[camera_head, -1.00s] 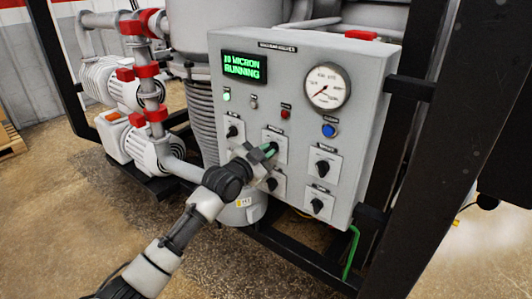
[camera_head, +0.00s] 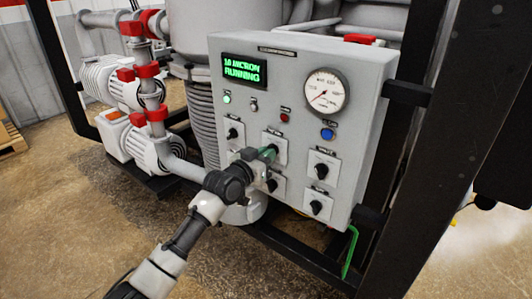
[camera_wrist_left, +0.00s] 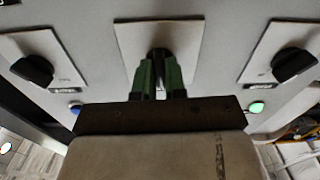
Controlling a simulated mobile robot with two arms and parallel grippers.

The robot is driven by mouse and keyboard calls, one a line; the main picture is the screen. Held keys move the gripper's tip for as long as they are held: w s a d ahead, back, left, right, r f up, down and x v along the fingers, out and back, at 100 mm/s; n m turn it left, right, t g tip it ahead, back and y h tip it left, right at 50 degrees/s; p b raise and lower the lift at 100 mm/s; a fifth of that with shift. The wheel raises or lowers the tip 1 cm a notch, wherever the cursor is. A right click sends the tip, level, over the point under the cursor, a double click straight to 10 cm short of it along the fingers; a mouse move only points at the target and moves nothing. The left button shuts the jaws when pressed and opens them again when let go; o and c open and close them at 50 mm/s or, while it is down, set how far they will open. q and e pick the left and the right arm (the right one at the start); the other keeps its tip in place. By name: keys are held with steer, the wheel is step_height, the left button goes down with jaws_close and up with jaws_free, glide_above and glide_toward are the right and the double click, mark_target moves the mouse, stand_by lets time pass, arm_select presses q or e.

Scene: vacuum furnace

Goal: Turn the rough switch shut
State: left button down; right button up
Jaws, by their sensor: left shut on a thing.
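The grey control panel (camera_head: 297,120) carries several black rotary switches on white plates. My left gripper (camera_head: 268,153) is at the switch in the middle of the upper row, whose white plate (camera_head: 281,143) shows behind the fingers; its label is too small to read surely. In the left wrist view the green fingers (camera_wrist_left: 158,75) are shut around the dark knob (camera_wrist_left: 158,54) of this switch, which they mostly hide. The angle of the knob cannot be told. My right gripper is not in view.
Neighbouring switches sit left (camera_head: 234,133), right (camera_head: 321,170) and below (camera_head: 271,185). Above are a green-lit display (camera_head: 244,70) reading "RUNNING", a round gauge (camera_head: 326,92) and a blue button (camera_head: 327,134). A black frame post (camera_head: 415,150) stands right of the panel.

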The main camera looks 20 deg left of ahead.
arm_select(q)
steer(key=n+p, duration=0.1)
steer(key=n, duration=0.4)
stand_by(0.8)
steer(key=c, duration=1.2)
jaws_free()
steer(key=shift+s, duration=0.1)
steer(key=b+v, duration=0.2)
steer(key=v, duration=0.8)
steer(key=shift+s+a, duration=0.15)
steer(key=shift+s, duration=0.15)
